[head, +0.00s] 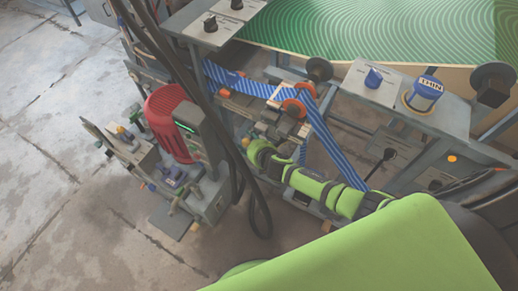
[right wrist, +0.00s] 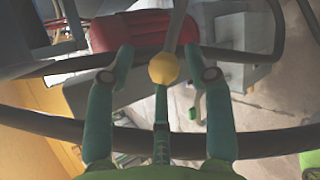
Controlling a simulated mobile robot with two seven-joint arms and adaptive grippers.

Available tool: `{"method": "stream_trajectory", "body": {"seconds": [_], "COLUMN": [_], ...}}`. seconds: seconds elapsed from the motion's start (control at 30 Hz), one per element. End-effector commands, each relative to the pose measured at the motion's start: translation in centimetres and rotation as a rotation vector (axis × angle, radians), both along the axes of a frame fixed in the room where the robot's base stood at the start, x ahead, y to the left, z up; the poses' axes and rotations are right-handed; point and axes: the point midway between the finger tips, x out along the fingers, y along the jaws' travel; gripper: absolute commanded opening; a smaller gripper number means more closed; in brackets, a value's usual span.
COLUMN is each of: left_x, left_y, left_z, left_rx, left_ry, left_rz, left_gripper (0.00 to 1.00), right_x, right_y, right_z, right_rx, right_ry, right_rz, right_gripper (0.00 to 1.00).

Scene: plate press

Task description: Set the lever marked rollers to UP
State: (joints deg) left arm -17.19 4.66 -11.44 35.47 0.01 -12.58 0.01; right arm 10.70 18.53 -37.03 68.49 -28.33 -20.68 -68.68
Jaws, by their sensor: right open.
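In the right wrist view a yellow ball knob (right wrist: 163,68) on a grey rod sits between the two fingers of my right gripper (right wrist: 161,54). The fingers are apart, one on each side of the knob, with visible gaps. I cannot read any rollers mark or UP mark, so I cannot tell the lever's label or setting. In the head view my right gripper (head: 260,152) is at the machine's middle, beside the blue striped web (head: 325,140); its fingertips are too small to make out. My left gripper is not in view.
A red motor (head: 168,112) stands left of the gripper, and it also shows in the right wrist view (right wrist: 130,30). Dark cables (head: 225,140) hang close by. Bare floor (head: 50,150) lies left.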

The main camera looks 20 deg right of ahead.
Motion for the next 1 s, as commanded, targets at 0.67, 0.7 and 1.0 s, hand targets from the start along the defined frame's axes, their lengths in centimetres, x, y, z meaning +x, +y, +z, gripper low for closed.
{"method": "stream_trajectory", "body": {"seconds": [0.67,0.7,1.0], "left_x": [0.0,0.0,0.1], "left_y": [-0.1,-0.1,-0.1], "left_z": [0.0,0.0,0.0], "left_rx": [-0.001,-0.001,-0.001], "left_ry": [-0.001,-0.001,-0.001], "left_rz": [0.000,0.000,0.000], "left_gripper": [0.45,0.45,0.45], "right_x": [-7.5,-7.6,-7.7], "right_y": [-1.0,-1.1,-1.1], "right_z": [5.2,5.3,5.4], "right_rx": [0.001,0.000,0.001], "right_ry": [-0.002,-0.001,-0.002], "right_rz": [-0.001,-0.002,-0.001], "right_gripper": [0.53,0.53,0.53]}}
